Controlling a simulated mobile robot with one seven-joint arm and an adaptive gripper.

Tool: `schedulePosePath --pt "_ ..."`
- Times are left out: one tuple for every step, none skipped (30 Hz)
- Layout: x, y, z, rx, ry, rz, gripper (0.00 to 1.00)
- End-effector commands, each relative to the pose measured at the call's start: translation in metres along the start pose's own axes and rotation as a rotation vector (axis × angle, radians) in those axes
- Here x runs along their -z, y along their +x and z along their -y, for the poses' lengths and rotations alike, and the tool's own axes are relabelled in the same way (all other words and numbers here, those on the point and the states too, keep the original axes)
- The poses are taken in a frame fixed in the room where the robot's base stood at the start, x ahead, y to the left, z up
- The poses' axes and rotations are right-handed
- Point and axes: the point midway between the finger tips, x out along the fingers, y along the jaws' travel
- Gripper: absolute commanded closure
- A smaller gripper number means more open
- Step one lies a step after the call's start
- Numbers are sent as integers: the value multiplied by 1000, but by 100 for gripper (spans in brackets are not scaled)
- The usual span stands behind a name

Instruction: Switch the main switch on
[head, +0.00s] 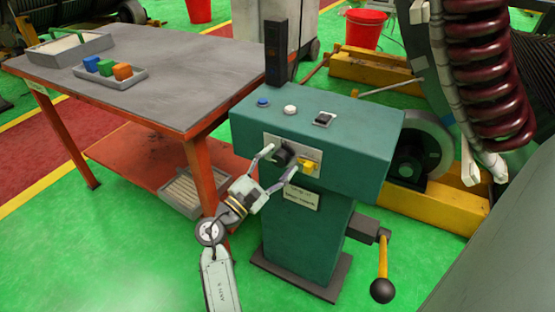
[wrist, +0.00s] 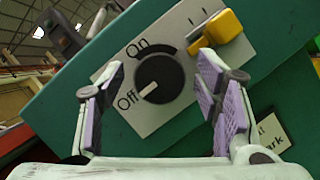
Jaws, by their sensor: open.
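The main switch is a black rotary knob (wrist: 160,82) on a pale plate marked "On" and "Off". Its white pointer is turned to "Off". In the head view the knob (head: 283,154) sits on the front face of the green console (head: 350,140), partly hidden by my gripper. My gripper (head: 279,160) is open in front of the plate. In the wrist view its two purple-padded fingers (wrist: 160,95) stand to the left and right of the knob, with gaps on both sides. I cannot tell how deep the fingertips reach around it.
A yellow part (wrist: 222,27) sits on the plate close to my right finger; it also shows in the head view (head: 308,166). Buttons and a black post (head: 277,50) top the console. A lever with a black ball (head: 382,290) projects at lower right. A workbench (head: 190,75) stands left.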

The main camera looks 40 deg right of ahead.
Motion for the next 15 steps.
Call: schedulePosePath --pt "0 2 0 1 0 0 42" --pt "0 2 0 1 0 0 42" --pt "0 3 0 0 0 0 42" --pt "0 3 0 0 0 0 42" --pt "0 3 0 0 1 0 42" --pt "0 2 0 0 1 0 42" --pt "0 2 0 0 1 0 42" --pt "0 2 0 0 1 0 42" --pt "0 2 0 0 1 0 43" --pt "0 2 0 0 1 0 44" --pt "0 2 0 0 1 0 46" --pt "0 2 0 0 1 0 49" --pt "0 2 0 0 1 0 51" --pt "0 2 0 0 1 0 53" --pt "0 2 0 0 1 0 56"
